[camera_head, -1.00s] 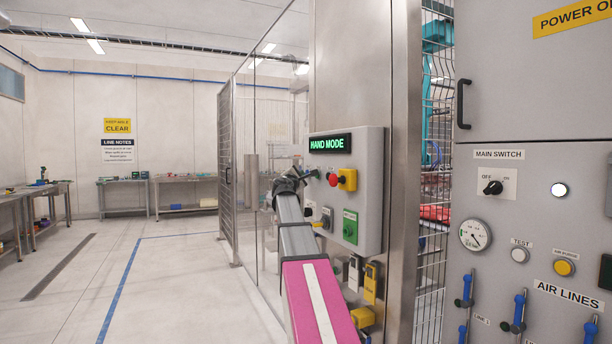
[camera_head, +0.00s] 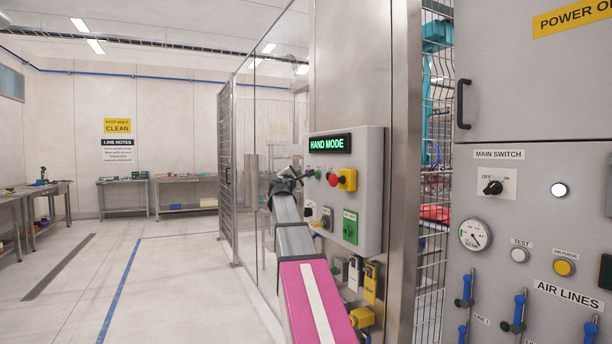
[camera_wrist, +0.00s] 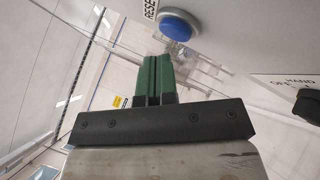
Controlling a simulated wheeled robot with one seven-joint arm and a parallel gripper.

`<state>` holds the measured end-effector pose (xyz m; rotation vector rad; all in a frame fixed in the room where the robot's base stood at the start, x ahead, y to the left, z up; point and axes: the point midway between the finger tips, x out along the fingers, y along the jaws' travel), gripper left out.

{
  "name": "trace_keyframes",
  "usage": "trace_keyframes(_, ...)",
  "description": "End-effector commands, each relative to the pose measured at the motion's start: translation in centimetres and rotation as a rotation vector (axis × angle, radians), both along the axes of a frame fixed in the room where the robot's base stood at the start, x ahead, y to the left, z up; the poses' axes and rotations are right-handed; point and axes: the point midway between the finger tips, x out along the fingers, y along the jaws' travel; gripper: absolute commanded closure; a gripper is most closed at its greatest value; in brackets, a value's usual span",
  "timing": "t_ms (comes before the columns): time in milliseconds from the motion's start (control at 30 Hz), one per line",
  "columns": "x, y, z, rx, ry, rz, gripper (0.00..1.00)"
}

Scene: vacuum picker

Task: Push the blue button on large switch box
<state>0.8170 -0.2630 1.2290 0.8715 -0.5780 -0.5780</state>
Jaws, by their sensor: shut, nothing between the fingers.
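The grey switch box (camera_head: 370,215) with a green HAND MODE display is mounted on a steel column right of centre in the head view. The blue button (camera_wrist: 179,25) shows at the top of the wrist view, beside a RESET label. It cannot be made out in the head view, where my gripper (camera_head: 306,174) is at the box's left side. In the wrist view my gripper (camera_wrist: 158,60) has its green fingers together and empty, pointing up just below and left of the button. A small gap shows between fingertips and button in that picture; depth is hard to tell.
Padlocks (camera_head: 371,282) hang below. A grey cabinet (camera_head: 540,110) stands right. Open floor lies left.

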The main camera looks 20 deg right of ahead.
Motion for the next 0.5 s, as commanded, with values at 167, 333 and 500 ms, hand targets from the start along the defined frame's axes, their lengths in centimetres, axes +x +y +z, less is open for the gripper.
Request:
trace_keyframes(167,0.0,0.4,0.0,0.000,0.000,0.000,1.00)
trace_keyframes(333,-0.1,1.7,0.0,0.000,0.000,0.001,1.00)
trace_keyframes(500,-0.1,3.1,0.0,0.000,0.000,0.001,1.00)
